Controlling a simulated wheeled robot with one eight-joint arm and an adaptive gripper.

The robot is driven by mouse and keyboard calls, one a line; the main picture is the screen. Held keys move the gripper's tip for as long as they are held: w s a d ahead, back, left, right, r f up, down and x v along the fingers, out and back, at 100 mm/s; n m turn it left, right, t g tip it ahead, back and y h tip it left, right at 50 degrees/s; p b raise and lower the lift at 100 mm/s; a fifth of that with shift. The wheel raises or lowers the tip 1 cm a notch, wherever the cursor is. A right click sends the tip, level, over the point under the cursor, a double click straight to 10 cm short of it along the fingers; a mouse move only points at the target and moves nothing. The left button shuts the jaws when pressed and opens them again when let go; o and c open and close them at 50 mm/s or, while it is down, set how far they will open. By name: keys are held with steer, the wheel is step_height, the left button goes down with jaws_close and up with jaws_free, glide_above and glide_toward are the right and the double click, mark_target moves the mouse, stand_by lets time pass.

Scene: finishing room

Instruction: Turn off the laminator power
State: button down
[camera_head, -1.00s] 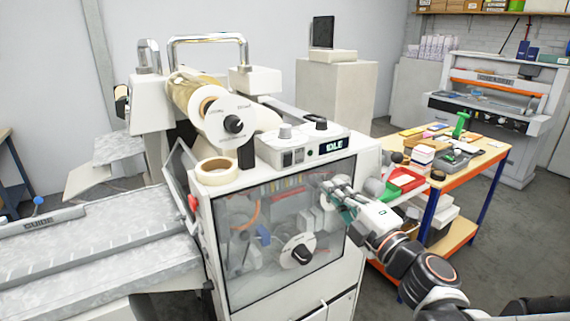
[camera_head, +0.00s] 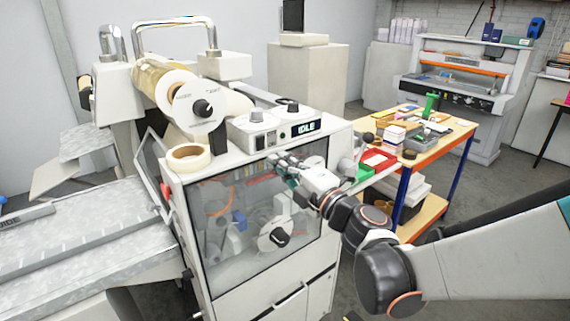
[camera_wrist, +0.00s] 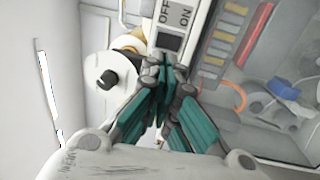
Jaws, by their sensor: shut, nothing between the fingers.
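The laminator (camera_head: 338,140) is a white machine with a film roll on top and a clear front window. Its display (camera_head: 306,129) reads IDLE. Dark switches (camera_head: 257,142) sit on the control box left of the display. In the wrist view a dark rocker switch (camera_wrist: 170,42) lies beside a label (camera_wrist: 176,14) reading OFF and ON. My gripper (camera_head: 279,163) is shut and empty, in front of the upper window, below and right of the switches. In the wrist view its teal fingertips (camera_wrist: 168,72) appear just below the rocker; I cannot tell whether they touch it.
A tape roll (camera_head: 188,157) sits on the laminator's left top edge. A large film roll (camera_head: 180,85) and knobs stand above. A wooden-topped table (camera_head: 455,138) with tools and boxes is to the right. Another machine (camera_head: 470,85) stands at the back right.

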mark_target(255, 139)
steer(key=b+x, duration=0.1)
steer(key=x, duration=0.5)
steer(key=shift+w+a, duration=0.2)
steer(key=shift+w, duration=0.1)
steer(key=shift+w+a+r, duration=0.1)
steer(key=shift+w+a, duration=0.1)
steer(key=shift+w, duration=0.15)
steer(key=shift+w+a+r, duration=0.2)
steer(key=shift+w+r, duration=0.05)
